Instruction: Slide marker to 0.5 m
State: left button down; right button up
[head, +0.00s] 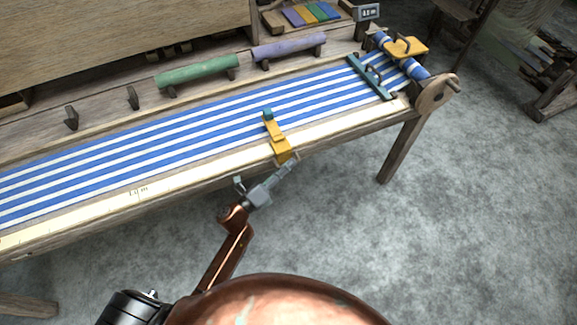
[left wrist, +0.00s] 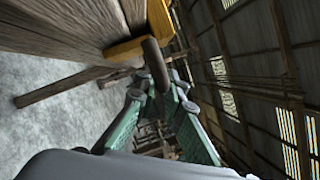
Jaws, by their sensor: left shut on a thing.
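The yellow marker (head: 274,131) straddles the blue-and-white striped cloth's front edge and the pale ruler rail (head: 205,172) of the loom. It has a small teal tip at its back end. My left gripper (head: 291,163) is at the marker's front end, shut on its handle. In the left wrist view the marker's yellow body (left wrist: 126,49) is at the top, and its dark rounded handle (left wrist: 153,62) runs down between the fingers (left wrist: 153,92). The rail's scale shows a "1.0 m" label to the left of the marker; other figures are too small to read. My right gripper is not in view.
Green (head: 197,71) and purple (head: 289,47) rolls lie on brackets behind the cloth (head: 190,127). A dark bar (head: 371,78) crosses the cloth at right, before a yellow-topped piece (head: 405,47). The rail between the marker and right end looks clear. Open floor lies in front.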

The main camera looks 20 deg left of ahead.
pick_arm(q)
jog(key=c, duration=2)
grip_release()
jog(key=v, duration=1.2)
jog(key=shift+f, duration=0.1)
